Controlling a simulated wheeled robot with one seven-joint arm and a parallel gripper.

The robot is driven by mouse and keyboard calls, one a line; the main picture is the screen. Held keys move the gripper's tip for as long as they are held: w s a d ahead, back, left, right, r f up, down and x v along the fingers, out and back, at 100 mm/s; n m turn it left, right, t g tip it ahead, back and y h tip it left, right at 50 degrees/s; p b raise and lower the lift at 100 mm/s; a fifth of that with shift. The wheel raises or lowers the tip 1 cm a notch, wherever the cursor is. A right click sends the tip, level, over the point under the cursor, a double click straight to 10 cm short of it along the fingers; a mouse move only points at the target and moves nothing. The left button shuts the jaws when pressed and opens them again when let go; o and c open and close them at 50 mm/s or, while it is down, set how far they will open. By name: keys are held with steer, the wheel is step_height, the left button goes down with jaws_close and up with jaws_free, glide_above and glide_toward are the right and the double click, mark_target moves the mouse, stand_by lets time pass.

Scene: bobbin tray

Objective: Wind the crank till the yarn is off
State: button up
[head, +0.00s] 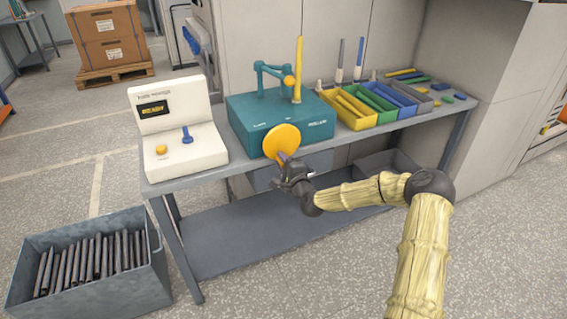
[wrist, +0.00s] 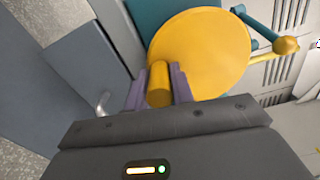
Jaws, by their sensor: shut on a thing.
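The teal winder (head: 290,120) stands on the bench with a yellow crank disc (head: 282,140) on its front; the disc also fills the upper middle of the wrist view (wrist: 205,45). My gripper (head: 283,160) is shut on the disc's yellow handle (wrist: 159,88), which sits between the two purple fingers. A tall yellow bobbin (head: 298,65) stands upright on top of the winder. Beside it is a teal guide arm (head: 260,75) with an orange-yellow knob (head: 289,81). I cannot tell how much yarn is on the bobbin.
A cream console (head: 180,125) with a small display and blue lever stands left on the bench (head: 240,168). Coloured bins, including a yellow one (head: 350,118), line the right side. A grey crate (head: 150,262) of dark rods stands on the floor at lower left.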

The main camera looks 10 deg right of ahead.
steer(key=shift+f, duration=0.15)
steer(key=o, duration=1)
steer(key=shift+s, duration=0.1)
steer(key=v, duration=1.7)
steer(key=shift+s, duration=0.1)
